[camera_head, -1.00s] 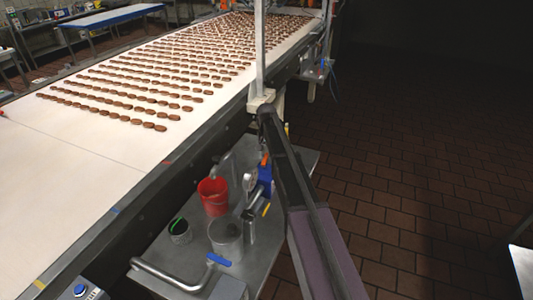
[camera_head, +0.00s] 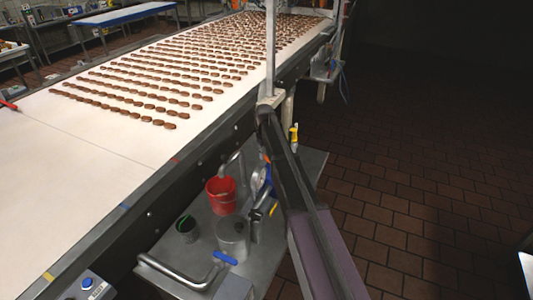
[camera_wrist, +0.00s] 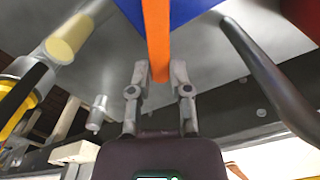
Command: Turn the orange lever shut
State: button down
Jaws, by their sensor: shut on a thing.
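The orange lever (camera_wrist: 157,35) runs down from the top of the wrist view as a narrow strip in front of a blue body (camera_wrist: 188,10). My gripper (camera_wrist: 160,75) is closed around the lever's lower end, one finger on each side. In the head view, my arm hides most of the gripper and lever. The blue part (camera_head: 262,182) shows beside the arm, above the metal cart. The lever's exact angle cannot be told from the head view.
A red bucket (camera_head: 221,196), a metal pot (camera_head: 232,236) and a dark cup (camera_head: 187,228) stand on the grey cart (camera_head: 200,259). The conveyor (camera_head: 90,170) with rows of brown cookies runs along the left.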

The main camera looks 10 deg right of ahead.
jog(key=n, duration=0.2)
jog(key=s+a+n, duration=0.1)
jog(key=n, duration=0.2)
jog(key=shift+s+a+n, duration=0.25)
jog(key=shift+a+n, duration=0.15)
jog(key=c, duration=0.6)
grip_release()
jog(key=shift+o, duration=0.2)
jog(key=shift+s, duration=0.1)
jog(key=shift+r, duration=0.1)
notch_tip(320, 180, up, 21)
jog(key=p, duration=2.1)
jog(key=shift+r+p, duration=0.4)
jog(key=shift+p, duration=0.1)
